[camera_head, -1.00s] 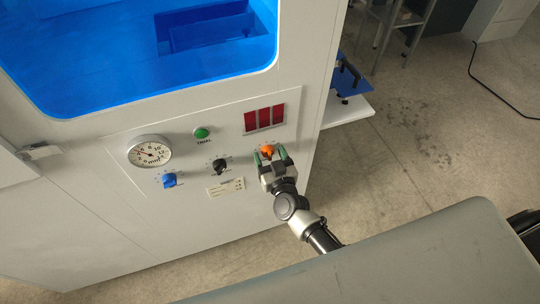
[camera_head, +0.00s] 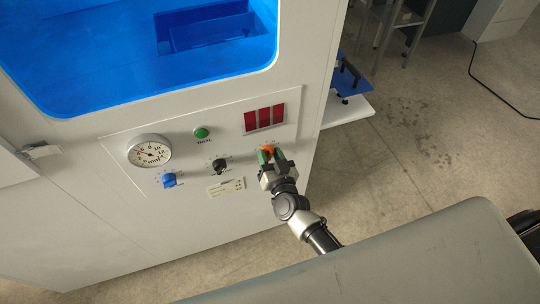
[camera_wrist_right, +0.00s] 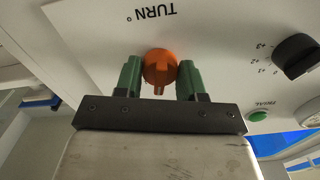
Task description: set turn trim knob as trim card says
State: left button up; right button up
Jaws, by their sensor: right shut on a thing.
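The orange turn trim knob (camera_head: 268,149) sits at the right of the machine's control panel, and it also shows in the wrist view (camera_wrist_right: 161,66) beside the label "TURN". My right gripper (camera_head: 270,157) has its green fingers on either side of the knob, shut on it; the fingers also show in the wrist view (camera_wrist_right: 160,80). The knob's pointer rib faces the gripper in the wrist view. The trim card (camera_head: 226,188) is a small white card low on the panel; its print is too small to read. My left gripper is not in view.
The panel also has a black knob (camera_head: 219,166), a blue knob (camera_head: 169,181), a round dial gauge (camera_head: 149,151), a green button (camera_head: 201,133) and a red display (camera_head: 264,118). A blue-tinted window (camera_head: 120,60) is above. Open floor lies at right.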

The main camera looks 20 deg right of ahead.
jog(key=m, duration=0.5)
jog(key=shift+f+m+b, duration=0.1)
jog(key=shift+m+b, duration=0.2)
jog(key=shift+b, duration=0.1)
jog(key=m+b, duration=0.1)
jog(key=m, duration=0.4)
jog(key=shift+m, duration=0.4)
jog(key=o, duration=0.9)
jog(key=shift+s, duration=0.15)
jog(key=s, duration=0.5)
jog(key=s+b, duration=0.1)
jog(key=s, duration=0.4)
jog(key=shift+s+d, duration=0.2)
jog(key=shift+s, duration=0.1)
